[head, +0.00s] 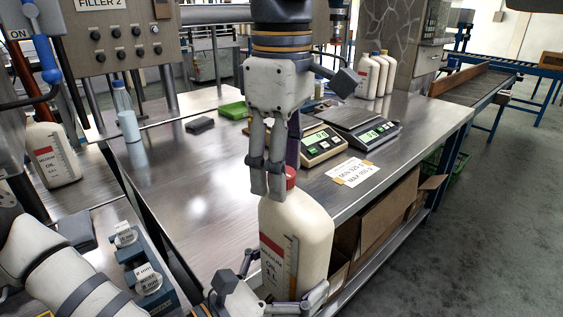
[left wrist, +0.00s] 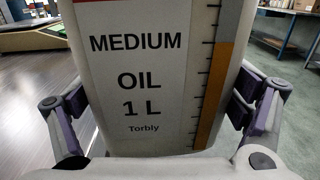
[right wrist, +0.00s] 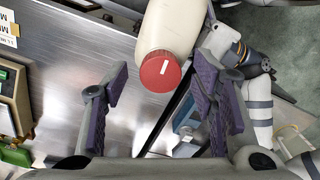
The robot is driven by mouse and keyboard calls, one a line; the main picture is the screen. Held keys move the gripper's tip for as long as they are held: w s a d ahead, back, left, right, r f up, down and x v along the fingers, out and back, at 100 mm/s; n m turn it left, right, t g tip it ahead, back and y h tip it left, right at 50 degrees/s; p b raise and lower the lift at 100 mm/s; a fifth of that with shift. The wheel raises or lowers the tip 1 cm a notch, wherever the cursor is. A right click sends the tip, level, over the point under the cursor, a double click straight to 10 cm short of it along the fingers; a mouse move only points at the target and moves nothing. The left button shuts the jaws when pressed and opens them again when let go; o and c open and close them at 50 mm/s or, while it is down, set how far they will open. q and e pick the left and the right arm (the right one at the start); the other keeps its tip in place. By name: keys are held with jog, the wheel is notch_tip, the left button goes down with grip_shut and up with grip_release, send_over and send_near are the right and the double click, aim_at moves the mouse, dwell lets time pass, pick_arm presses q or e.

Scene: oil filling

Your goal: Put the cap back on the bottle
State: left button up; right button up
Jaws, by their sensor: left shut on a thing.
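The bottle (head: 303,243) is cream, with a "MEDIUM OIL 1 L" label, and stands upright at the front of the head view. The label (left wrist: 140,85) fills the left wrist view. My left gripper (head: 286,279) is shut on the bottle's lower part, with a finger on each side. A red cap (right wrist: 160,69) with a white mark sits at the bottle's top; it also shows in the head view (head: 291,176), partly hidden by a finger. I cannot tell how tightly it sits. My right gripper (right wrist: 160,95) is open beside the cap, with nothing between its fingers.
A steel bench (head: 190,190) lies behind the bottle. Another oil bottle (head: 52,154) stands left. Cardboard boxes (head: 385,232) sit below the bench.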

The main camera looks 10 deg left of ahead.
jog(key=shift+r, duration=0.1)
notch_tip(320, 180, up, 7)
jog(key=shift+r, duration=0.15)
dwell(0.3)
